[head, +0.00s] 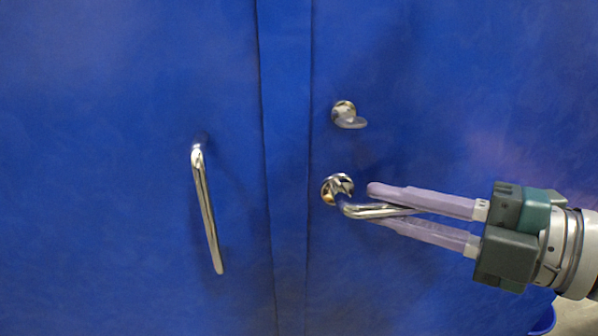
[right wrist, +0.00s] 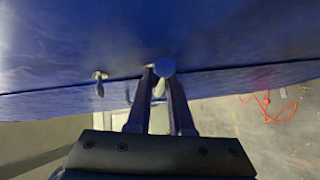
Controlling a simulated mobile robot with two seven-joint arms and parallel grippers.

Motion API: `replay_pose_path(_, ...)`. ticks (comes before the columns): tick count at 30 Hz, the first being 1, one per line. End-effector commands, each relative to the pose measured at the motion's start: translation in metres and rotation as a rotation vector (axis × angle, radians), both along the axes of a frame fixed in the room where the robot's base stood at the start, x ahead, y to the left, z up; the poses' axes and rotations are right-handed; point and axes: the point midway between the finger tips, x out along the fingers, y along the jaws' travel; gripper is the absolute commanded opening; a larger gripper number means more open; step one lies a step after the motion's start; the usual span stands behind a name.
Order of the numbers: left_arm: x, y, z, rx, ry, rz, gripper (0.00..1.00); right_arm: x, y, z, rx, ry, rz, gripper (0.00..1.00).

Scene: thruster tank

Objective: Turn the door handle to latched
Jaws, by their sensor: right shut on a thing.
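The door handle (head: 362,208) is a shiny metal lever on a round rose on the right blue door (head: 440,90). The lever points right and slightly down, close to level. My right gripper (head: 385,206) comes in from the right, its two pale purple fingers around the lever, one above and one below. It is shut on the handle. In the right wrist view the handle (right wrist: 160,88) shows between the dark fingers (right wrist: 162,95), partly hidden. My left gripper is in neither view.
A small metal thumb-turn (head: 347,116) sits above the handle. A long metal pull bar (head: 207,210) is on the left blue door (head: 90,120). A blue strip (head: 285,150) runs between the doors. An orange cord (right wrist: 282,112) lies on the floor in the right wrist view.

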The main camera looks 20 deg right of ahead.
Motion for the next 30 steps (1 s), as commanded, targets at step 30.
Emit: replay_pose_path(30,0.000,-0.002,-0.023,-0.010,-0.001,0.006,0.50,0.000,0.000,-0.011,0.118,-0.028,-0.002,0.00)
